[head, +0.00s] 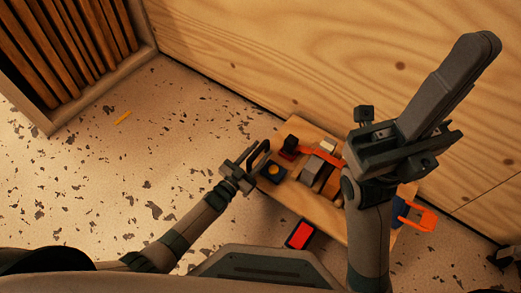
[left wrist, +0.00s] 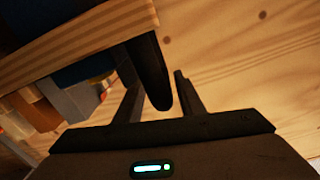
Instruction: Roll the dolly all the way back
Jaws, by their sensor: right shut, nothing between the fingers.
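The dolly looks like a low wooden platform (head: 320,205) loaded with several items, standing beside the plywood wall. Its striped wooden edge (left wrist: 100,32) also shows in the left wrist view. My left gripper (head: 258,154) is open at the platform's left end. In the left wrist view a dark rounded bar (left wrist: 150,72) at the platform's edge lies between or just behind the two fingers; I cannot tell whether they touch it. My right gripper (head: 478,48) is shut and empty, raised above the platform's right part, and hides some of the load.
A plywood wall (head: 300,50) runs along the back. A wooden rack with slats (head: 60,50) stands at the upper left. An orange item (head: 420,215) is at the platform's right end.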

